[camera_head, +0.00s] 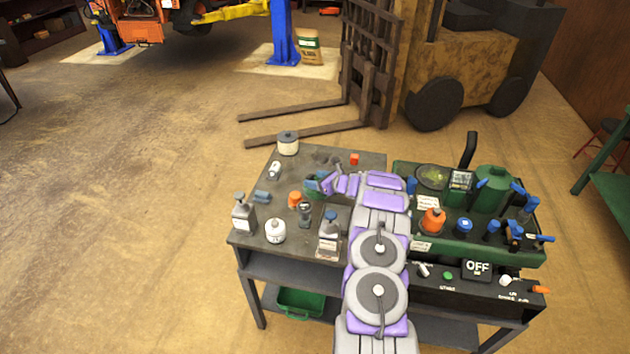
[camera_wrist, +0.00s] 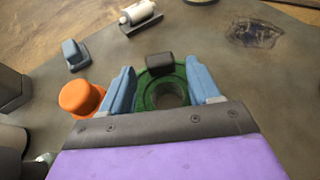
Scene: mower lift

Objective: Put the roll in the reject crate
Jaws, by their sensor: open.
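A green ring with a dark hole, which looks like the roll (camera_wrist: 165,88), lies between my gripper's (camera_wrist: 162,80) two blue fingers in the wrist view. My gripper is open, with one finger on each side of the ring; I cannot tell whether they touch it. In the head view my gripper (camera_head: 318,184) is low over the left part of the grey workbench (camera_head: 262,208), and the ring is mostly hidden. A green crate (camera_head: 300,303), likely the reject crate, is on the bench's lower shelf; its inside is partly hidden.
An orange-capped item (camera_wrist: 80,97) stands close beside the left finger. A white cylinder (camera_head: 274,170), a cream round container (camera_head: 288,146) and several bottles share the bench. A green tray (camera_head: 480,255) full of items is to the right. A forklift (camera_head: 455,70) stands behind.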

